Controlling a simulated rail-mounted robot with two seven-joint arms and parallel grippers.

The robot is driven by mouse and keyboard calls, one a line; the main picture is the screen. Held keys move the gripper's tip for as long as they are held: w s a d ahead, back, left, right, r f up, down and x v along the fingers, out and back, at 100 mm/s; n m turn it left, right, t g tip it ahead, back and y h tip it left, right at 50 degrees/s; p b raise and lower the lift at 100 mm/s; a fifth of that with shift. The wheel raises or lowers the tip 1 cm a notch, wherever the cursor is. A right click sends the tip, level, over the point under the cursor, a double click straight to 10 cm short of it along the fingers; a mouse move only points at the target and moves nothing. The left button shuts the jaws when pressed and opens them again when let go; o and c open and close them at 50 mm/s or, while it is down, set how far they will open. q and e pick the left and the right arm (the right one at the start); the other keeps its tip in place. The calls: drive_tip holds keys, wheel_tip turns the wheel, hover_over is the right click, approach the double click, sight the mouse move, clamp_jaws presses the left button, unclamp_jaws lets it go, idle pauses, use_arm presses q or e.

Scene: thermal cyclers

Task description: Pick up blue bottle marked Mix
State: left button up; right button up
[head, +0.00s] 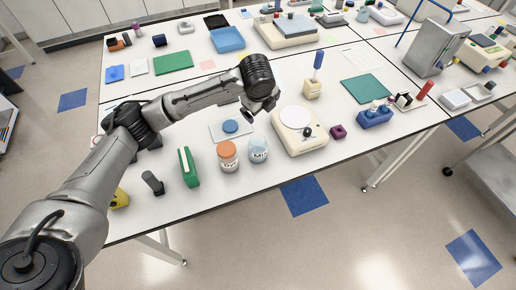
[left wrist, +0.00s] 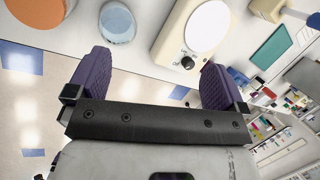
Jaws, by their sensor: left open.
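The blue bottle marked Mix (head: 259,150) stands upright near the front edge of the bench, with pale blue, clear sides. In the left wrist view its round top (left wrist: 117,22) shows at the upper left, beyond the fingertips. My left gripper (head: 260,108) is above the bench, behind and above the bottle, and apart from it. In the left wrist view its purple-padded fingers (left wrist: 155,75) are spread wide with nothing between them. My right gripper is in neither view.
An orange-capped bottle (head: 228,157) stands close left of the blue one. A cream device with a round white plate (head: 297,117) stands to its right. A green upright box (head: 188,167) is farther left. A blue disc (head: 231,126) lies on a pale sheet behind the bottles.

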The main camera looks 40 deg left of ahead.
sight(258, 148)
use_arm(q)
drive_tip(key=shift+s+d+f+m+g+h+b, duration=0.15)
drive_tip(key=shift+s+f+m+g+h, duration=0.35)
drive_tip(key=shift+f+m, duration=2.35)
drive_tip(key=shift+s+d+f+m+g+h+b, duration=0.15)
drive_tip(key=shift+s+f+m+g, duration=0.35)
drive_tip(key=shift+f+m, duration=2.4)
drive_tip(key=shift+s+d+f+m+g+h+b, duration=0.1)
drive_tip(key=shift+s+f+m+g+h, duration=0.4)
drive_tip(key=shift+f+m, duration=2.35)
drive_tip(key=shift+w+r+m, duration=0.25)
drive_tip(key=shift+r+m, duration=0.05)
drive_tip(key=shift+r, duration=0.1)
drive_tip(key=c, duration=1.2)
